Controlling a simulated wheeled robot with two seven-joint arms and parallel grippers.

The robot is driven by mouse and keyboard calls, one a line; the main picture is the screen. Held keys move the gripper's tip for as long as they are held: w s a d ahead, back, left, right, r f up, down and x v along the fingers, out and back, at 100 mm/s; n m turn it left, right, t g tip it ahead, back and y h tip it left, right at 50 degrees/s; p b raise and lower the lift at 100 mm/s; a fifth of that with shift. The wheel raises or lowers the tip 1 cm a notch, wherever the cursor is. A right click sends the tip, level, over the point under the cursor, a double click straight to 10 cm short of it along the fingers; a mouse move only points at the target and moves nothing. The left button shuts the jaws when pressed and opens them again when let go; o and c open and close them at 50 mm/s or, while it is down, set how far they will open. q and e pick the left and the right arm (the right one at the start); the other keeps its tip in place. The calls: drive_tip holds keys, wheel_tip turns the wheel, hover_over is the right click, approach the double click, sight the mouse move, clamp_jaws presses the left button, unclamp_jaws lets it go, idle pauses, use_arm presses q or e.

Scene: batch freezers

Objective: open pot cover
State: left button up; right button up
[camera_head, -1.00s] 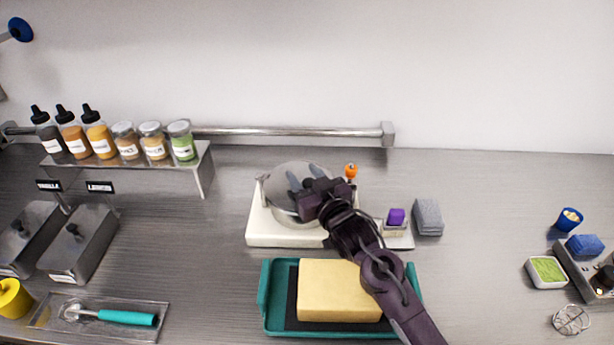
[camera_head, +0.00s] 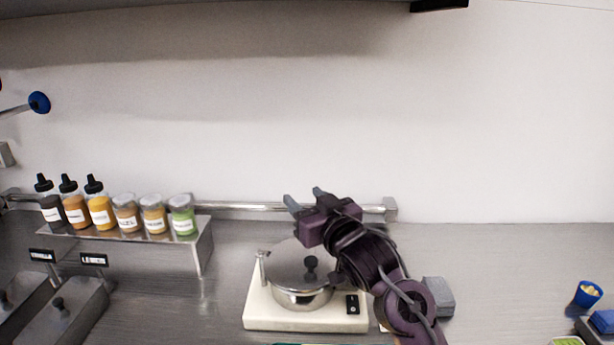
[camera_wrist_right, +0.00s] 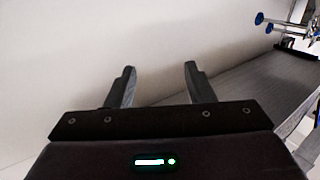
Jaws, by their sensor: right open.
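A steel pot (camera_head: 302,298) sits on a cream base unit (camera_head: 280,321) in the middle of the counter. Its round grey cover (camera_head: 287,262) with a black knob (camera_head: 310,263) appears to lie over the pot. My right gripper (camera_head: 303,197) is above and behind the cover, apart from it, fingers pointing toward the back wall. It is open and empty. In the right wrist view the two fingers (camera_wrist_right: 160,78) stand apart with only wall behind them. My right forearm hides the area right of the pot. My left gripper is not in view.
A steel rail (camera_head: 250,208) runs along the back wall. A shelf (camera_head: 203,243) with several bottles and jars stands at left, above lidded steel containers (camera_head: 62,310). A grey block (camera_head: 436,297) is right of my arm. A blue cup (camera_head: 587,294) is far right; counter between is clear.

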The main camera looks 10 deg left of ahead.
sight(325, 271)
wheel_tip(325, 271, up, 7)
drive_tip(key=shift+f, duration=0.15)
drive_tip(key=shift+c, duration=0.5)
